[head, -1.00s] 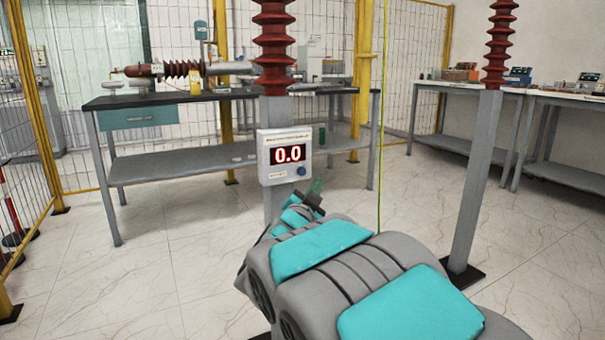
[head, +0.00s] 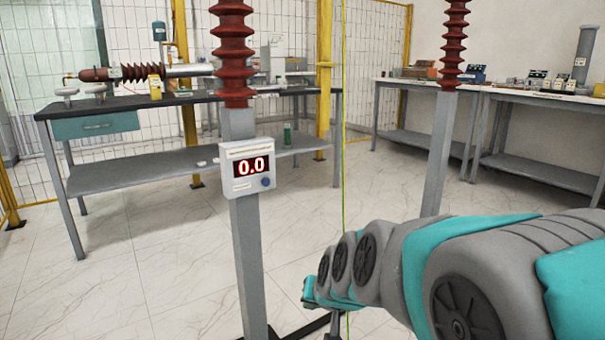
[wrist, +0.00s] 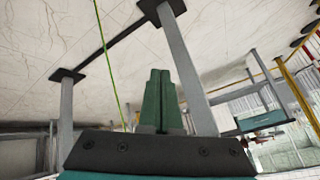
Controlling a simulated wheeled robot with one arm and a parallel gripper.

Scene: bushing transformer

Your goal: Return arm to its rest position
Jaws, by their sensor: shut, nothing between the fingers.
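My arm (head: 440,260), grey and teal, reaches in from the lower right of the head view and bends down and away. Its far end is at the lower middle, right of the near grey post (head: 247,250). My gripper's fingers are not clear in the head view. In the wrist view my gripper (wrist: 160,75) shows as two green fingers pressed together with nothing between them. The wrist view is turned, with floor at the top and the posts hanging down.
A second post (head: 440,150) stands behind the arm. A yellow-green wire (head: 344,120) hangs between them. Benches (head: 100,175) stand behind. Floor at lower left is clear.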

